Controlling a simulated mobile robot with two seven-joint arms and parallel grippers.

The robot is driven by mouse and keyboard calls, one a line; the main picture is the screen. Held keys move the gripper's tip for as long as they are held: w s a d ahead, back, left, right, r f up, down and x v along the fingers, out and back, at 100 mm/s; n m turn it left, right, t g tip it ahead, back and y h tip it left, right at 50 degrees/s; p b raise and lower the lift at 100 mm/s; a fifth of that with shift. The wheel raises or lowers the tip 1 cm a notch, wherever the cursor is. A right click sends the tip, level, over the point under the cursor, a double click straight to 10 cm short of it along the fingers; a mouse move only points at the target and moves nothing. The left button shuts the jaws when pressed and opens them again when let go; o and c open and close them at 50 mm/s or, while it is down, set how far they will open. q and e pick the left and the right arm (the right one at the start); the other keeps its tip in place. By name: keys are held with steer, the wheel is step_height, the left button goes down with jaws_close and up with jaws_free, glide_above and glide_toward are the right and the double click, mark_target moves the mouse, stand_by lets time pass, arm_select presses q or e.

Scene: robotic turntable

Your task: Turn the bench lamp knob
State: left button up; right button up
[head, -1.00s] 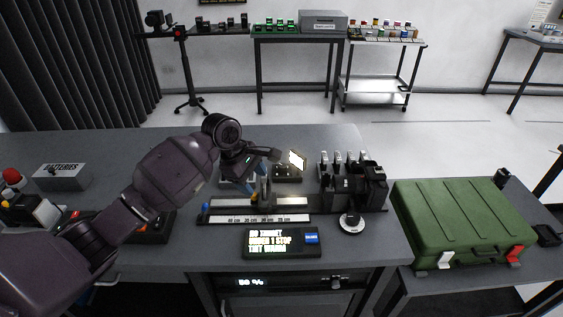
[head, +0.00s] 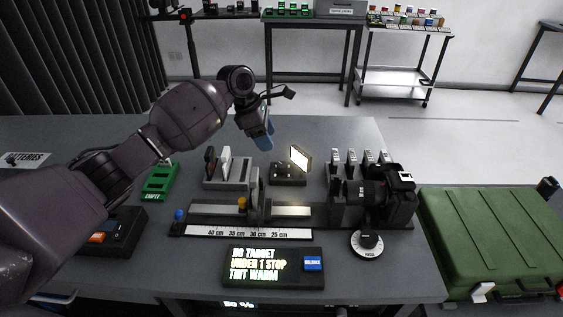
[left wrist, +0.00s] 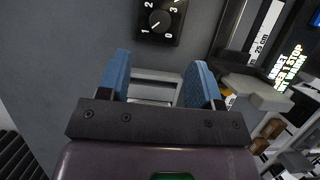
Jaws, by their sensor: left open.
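The bench lamp (head: 300,158) has a lit tilted panel on a small black base (head: 289,180), behind the ruler rail. In the left wrist view, a black dial knob (left wrist: 160,21) with numbers around it sits at the top edge; it appears to be the lamp's knob. My left gripper (head: 262,141) is open and empty, its blue fingers pointing down, above and left of the lamp and apart from it. In the left wrist view the open fingers (left wrist: 156,82) frame part of the grey holder, with the knob beyond them. My right gripper is out of view.
A grey holder (head: 227,181) with upright paddles stands left of the lamp. The ruler rail (head: 245,233) and a text display (head: 273,267) are in front. A camera (head: 385,188) and a round dial (head: 369,244) stand right. A green case (head: 490,240) is farther right.

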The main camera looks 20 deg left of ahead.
mark_target(281, 164)
arm_select(q)
steer(key=b+x, duration=0.2)
steer(key=x, duration=0.7)
steer(key=shift+w+f, duration=0.1)
steer(key=shift+f, duration=0.25)
steer(key=shift+r, duration=0.1)
steer(key=c, duration=0.9)
